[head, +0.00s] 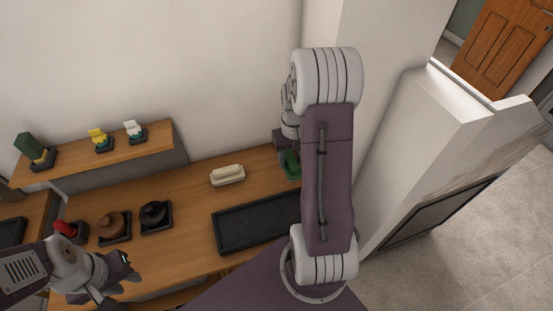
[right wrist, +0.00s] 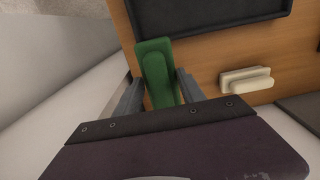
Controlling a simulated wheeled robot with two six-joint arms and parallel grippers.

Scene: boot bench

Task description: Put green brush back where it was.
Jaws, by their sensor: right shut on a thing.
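The green brush (head: 291,165) is at the right end of the wooden bench (head: 190,190) in the head view, partly hidden by my right arm. In the right wrist view the green brush (right wrist: 155,70) stands out between the two grey fingers of my right gripper (right wrist: 158,90), which is shut on it. I cannot tell whether the brush touches the bench. My left gripper (head: 122,272) is at the lower left in the head view, near the front of the bench; its finger gap is unclear.
A black tray (head: 232,240) lies on the bench, with a cream brush (head: 228,175) behind it. Small dark trays at left hold a brown item (head: 112,223), a black item (head: 153,212) and a red item (head: 66,229). A raised shelf (head: 75,165) bears several small items. A white wall stands right.

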